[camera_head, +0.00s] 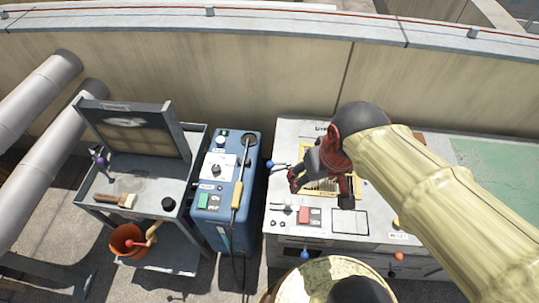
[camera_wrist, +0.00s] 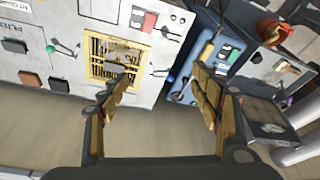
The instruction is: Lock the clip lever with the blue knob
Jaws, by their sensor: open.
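A lever with a blue knob (camera_head: 270,164) sits at the left edge of the grey bench top, beside a yellow-framed grille. In the wrist view, a small lever (camera_wrist: 160,73) lies next to the grille, between my fingertips in the picture; its knob is hard to separate from the blue machine behind. My gripper (camera_head: 320,184) is over the grille in the head view, right of the blue knob, and hides part of the grille. In the wrist view, my gripper (camera_wrist: 162,72) has its fingers wide apart with nothing between them.
A second blue knob (camera_head: 305,254) shows at the bench's front. A blue machine (camera_head: 225,180) with a yellow-handled tool stands left of the bench, across a narrow gap. Further left is a cart (camera_head: 187,222) with an open-lidded box and orange bucket (camera_head: 127,241). A wall runs behind.

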